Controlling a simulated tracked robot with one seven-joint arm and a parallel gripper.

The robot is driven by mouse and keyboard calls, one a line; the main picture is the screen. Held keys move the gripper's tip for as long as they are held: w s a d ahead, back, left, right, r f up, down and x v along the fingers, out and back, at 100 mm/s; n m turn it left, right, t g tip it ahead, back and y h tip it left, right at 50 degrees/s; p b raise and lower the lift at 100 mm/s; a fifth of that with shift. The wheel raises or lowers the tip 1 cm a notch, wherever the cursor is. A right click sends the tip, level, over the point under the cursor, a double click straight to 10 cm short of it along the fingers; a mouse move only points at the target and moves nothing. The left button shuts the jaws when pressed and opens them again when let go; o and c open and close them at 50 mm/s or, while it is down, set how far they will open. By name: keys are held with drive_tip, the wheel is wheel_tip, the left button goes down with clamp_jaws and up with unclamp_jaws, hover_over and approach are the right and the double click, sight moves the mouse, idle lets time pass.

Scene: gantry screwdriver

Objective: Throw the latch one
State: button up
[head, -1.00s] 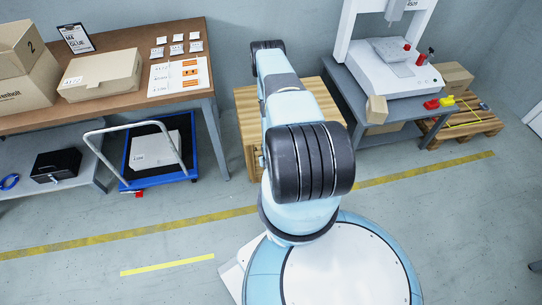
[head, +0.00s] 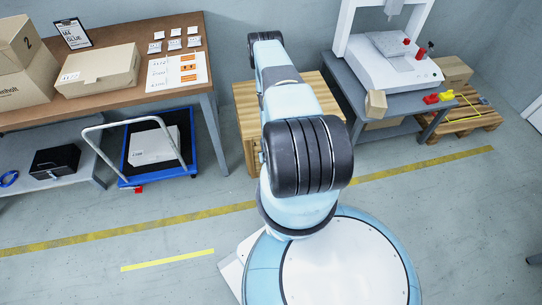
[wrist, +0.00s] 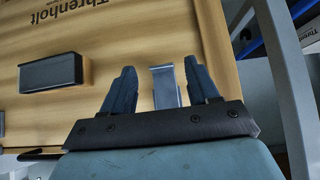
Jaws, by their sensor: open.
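A wooden crate (head: 247,121) stands behind my arm in the head view, partly hidden by it. Its pale wooden face (wrist: 124,38) with a printed name fills much of the wrist view. A grey metal latch piece (wrist: 165,88) sits on that face. My gripper (wrist: 161,83) is open, with the latch piece showing between its two dark fingers, closer to the right one. I cannot tell how deep the fingers reach. A dark block-like handle (wrist: 52,72) is on the face to the left. The head view hides my gripper behind the arm.
A workbench (head: 120,98) with boxes stands left of the crate, and a blue trolley (head: 188,160) is beneath its edge. A grey table (head: 347,95) with a white gantry machine (head: 392,68) is on the right. The floor in front is clear.

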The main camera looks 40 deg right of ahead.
drive_tip(key=v, duration=1.1)
drive_tip(key=shift+s+r, duration=0.15)
drive_tip(key=shift+s, duration=0.05)
